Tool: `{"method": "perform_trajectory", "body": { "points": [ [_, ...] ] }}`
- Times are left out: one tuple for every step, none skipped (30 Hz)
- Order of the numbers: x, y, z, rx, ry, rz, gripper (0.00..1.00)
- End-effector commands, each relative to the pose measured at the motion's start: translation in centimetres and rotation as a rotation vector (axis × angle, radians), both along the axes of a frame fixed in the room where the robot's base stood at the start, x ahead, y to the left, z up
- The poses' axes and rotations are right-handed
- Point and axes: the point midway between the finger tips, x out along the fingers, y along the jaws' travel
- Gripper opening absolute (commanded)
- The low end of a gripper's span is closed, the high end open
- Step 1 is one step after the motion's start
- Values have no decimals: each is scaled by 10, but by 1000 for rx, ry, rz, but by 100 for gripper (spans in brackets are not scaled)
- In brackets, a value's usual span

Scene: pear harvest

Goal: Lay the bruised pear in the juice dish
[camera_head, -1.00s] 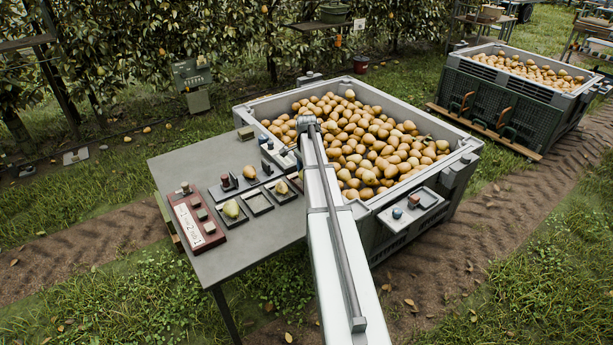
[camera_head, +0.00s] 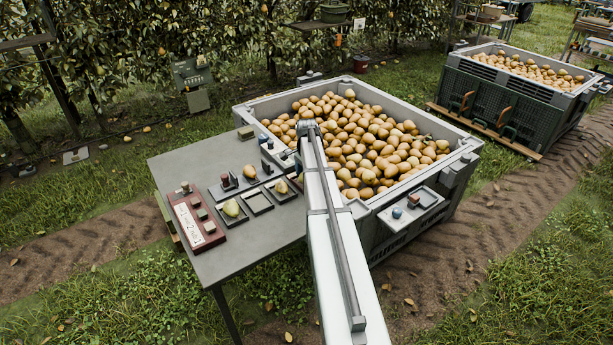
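Three pears lie on the grey table: a yellow-green pear (camera_head: 231,208) near the front, an orange-yellow pear (camera_head: 249,172) behind it, and another yellowish pear (camera_head: 282,187) in a small dark dish to the right. I cannot tell from this distance which pear is bruised or which dish is for juice. My arm reaches from the bottom edge up to the bin's near side. My gripper cannot be made out; the arm hides that area.
A large grey bin (camera_head: 466,148) full of pears adjoins the table on the right. A red panel (camera_head: 195,222) with blocks lies at the table's left. Small knobbed fixtures stand near the bin. A side shelf (camera_head: 405,222) holds a blue knob. Bare table (camera_head: 180,160) lies at the back left.

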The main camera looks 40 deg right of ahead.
Motion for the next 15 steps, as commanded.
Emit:
{"method": "perform_trajectory", "body": {
  "points": [
    [0, 0, 0, 0, 0, 0, 90],
    [0, 0, 1, 0, 0, 0, 90],
    [0, 0, 2, 0, 0, 0, 90],
    [0, 0, 4, 0, 0, 0, 90],
    [0, 0, 6, 0, 0, 0, 90],
    [0, 0, 9, 0, 0, 0, 90],
    [0, 0, 12, 0, -1, 0, 90],
    [0, 0, 16, -1, -1, 0, 90],
    [0, 0, 22, -1, -2, 0, 90],
    [0, 0, 27, -1, -2, 0, 90],
    [0, 0, 32, -1, -2, 0, 90],
    [0, 0, 39, -1, -2, 0, 90],
    [0, 0, 44, -1, -2, 0, 90],
    [1, 0, 50, -1, -2, 0, 90],
    [0, 0, 58, -1, -2, 0, 90]
  ]
}}
